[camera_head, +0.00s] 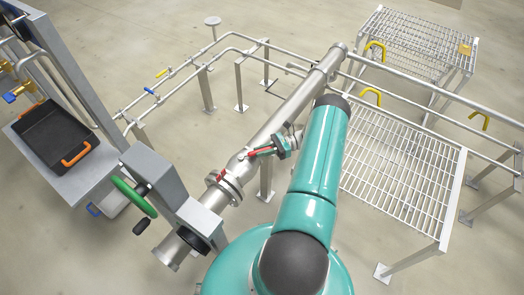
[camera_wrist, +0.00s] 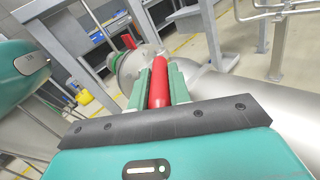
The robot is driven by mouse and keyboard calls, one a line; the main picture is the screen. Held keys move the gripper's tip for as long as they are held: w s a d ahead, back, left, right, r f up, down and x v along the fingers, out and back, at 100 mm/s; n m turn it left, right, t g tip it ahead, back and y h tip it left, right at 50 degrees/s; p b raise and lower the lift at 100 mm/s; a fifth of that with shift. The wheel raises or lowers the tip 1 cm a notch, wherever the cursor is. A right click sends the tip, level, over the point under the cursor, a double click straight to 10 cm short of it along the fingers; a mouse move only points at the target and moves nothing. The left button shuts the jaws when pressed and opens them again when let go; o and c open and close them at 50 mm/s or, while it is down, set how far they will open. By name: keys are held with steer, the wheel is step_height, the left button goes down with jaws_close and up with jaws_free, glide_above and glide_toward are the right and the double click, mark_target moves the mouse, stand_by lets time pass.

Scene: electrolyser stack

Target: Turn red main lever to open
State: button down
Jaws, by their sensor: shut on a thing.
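The red main lever (camera_head: 264,152) reaches out over the large steel pipe (camera_head: 300,98) in the head view. My gripper (camera_head: 282,147) is at the lever's right part, beside the pipe flange. In the wrist view the red lever (camera_wrist: 159,84) lies between the two green fingers of my gripper (camera_wrist: 160,80), which are shut on it. The fingers hide part of the lever's sides. A smaller red part (camera_wrist: 129,41) shows beyond, at the flange (camera_wrist: 132,62). In the head view that red part (camera_head: 222,174) sits at the flange left of the lever.
A black tray (camera_head: 57,137) with orange handles rests on a grey shelf. Thin pipes with a yellow lever (camera_head: 161,73) and a blue lever (camera_head: 150,91) run behind. Grated steps (camera_head: 393,170) stand right of my arm.

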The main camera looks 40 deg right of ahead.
steer(key=c, duration=1.3)
jaws_free()
steer(key=v, duration=1.3)
steer(key=shift+d, duration=0.35)
steer(key=shift+s, duration=0.2)
